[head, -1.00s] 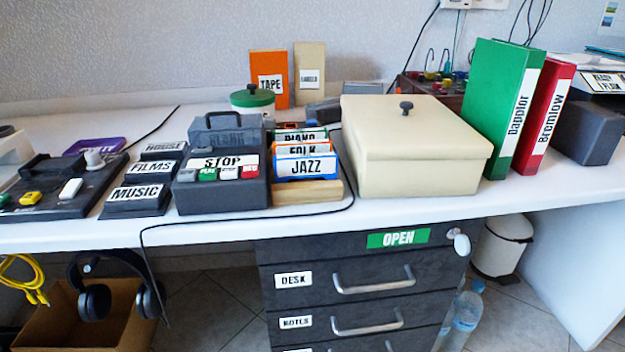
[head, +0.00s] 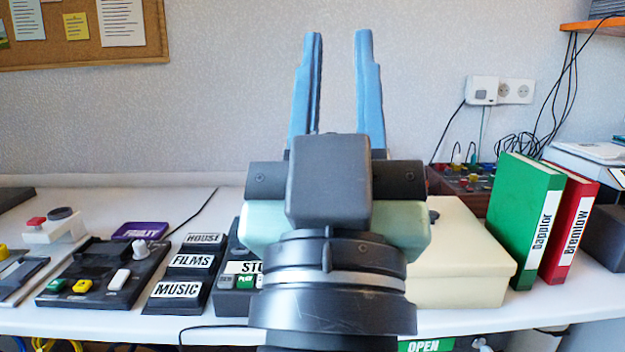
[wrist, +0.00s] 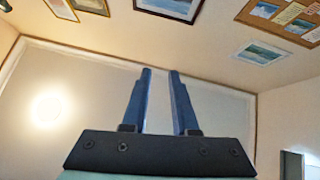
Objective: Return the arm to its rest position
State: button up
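My gripper (head: 338,45) stands upright in the middle of the head view, with its two blue fingers pointing up. The fingers are apart and nothing is between them. In the wrist view my gripper (wrist: 160,75) is also open and empty, with the ceiling behind it. My arm rises in front of the desk and hides part of the STOP device (head: 238,281), the disc row and part of the cream box (head: 465,260).
The white desk (head: 120,325) runs across the view. A green binder (head: 525,215) and a red binder (head: 570,225) stand at the right. Black label blocks (head: 190,262) and a button panel (head: 105,272) lie at the left. A cork board (head: 85,35) hangs on the wall.

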jog(key=s+a+r+y+p, duration=0.1)
jog(key=r+p, duration=1.8)
jog(key=r, duration=0.2)
jog(key=s+r+t+p, duration=0.1)
jog(key=s+r+p, duration=0.1)
jog(key=r+p, duration=1.7)
jog(key=shift+a+r+y, duration=0.35)
jog(key=shift+r+y, duration=0.05)
jog(key=shift+r, duration=0.5)
